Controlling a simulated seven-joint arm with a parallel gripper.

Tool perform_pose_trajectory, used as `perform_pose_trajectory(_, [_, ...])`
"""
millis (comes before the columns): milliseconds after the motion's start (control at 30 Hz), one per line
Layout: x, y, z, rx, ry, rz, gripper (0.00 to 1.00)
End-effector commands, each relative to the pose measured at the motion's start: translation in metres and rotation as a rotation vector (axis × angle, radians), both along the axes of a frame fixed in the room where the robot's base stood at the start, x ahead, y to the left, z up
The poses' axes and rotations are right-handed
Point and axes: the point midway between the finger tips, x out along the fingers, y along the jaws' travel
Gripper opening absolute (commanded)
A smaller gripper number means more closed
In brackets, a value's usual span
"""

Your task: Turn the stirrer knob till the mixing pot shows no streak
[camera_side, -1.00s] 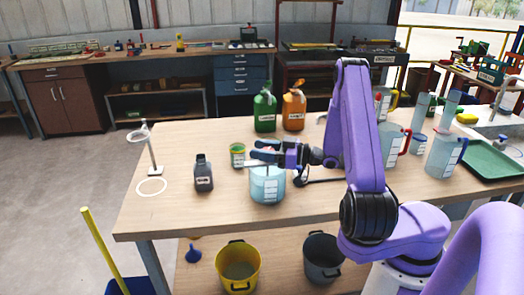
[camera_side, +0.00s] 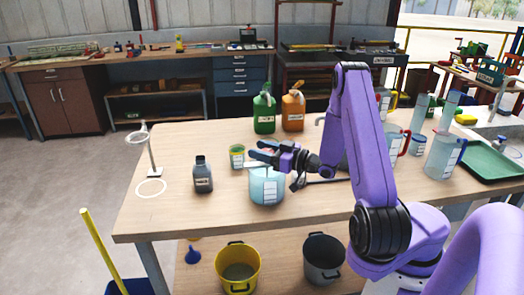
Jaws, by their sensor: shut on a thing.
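The mixing pot (camera_side: 267,190) is a clear vessel with pale blue contents and a white label, standing near the front of the wooden table. My gripper (camera_side: 258,155) is over the top of the pot, its jaws pointing left and shut on the stirrer knob. The knob itself is mostly hidden by the jaws. A thin grey bar shows at the pot's rim, left of the jaws. The contents look light blue; at this size I cannot tell whether a streak is there.
A dark bottle (camera_side: 203,174) stands left of the pot, and a small green-labelled tin (camera_side: 237,157) just behind it. Green (camera_side: 264,112) and orange (camera_side: 293,110) jugs stand farther back. Measuring jugs and a green tray (camera_side: 490,160) are at right.

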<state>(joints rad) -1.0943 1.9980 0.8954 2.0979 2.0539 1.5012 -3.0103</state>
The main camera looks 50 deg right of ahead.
Motion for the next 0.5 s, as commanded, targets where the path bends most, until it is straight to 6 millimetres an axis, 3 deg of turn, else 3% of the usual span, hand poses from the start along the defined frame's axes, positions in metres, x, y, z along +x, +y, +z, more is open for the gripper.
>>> perform_pose_trajectory(67, [-0.0002, -0.0001, -0.0004, 0.001, 0.001, 0.000, 0.17])
perform_pose_trajectory(100, [-0.0002, -0.0001, -0.0004, 0.001, 0.001, 0.000, 0.57])
perform_pose_trajectory(133, [-0.0002, -0.0001, -0.0004, 0.001, 0.001, 0.000, 0.67])
perform_pose_trajectory(500, [0.0000, 0.0000, 0.0000, 0.000, 0.000, 0.006, 0.68])
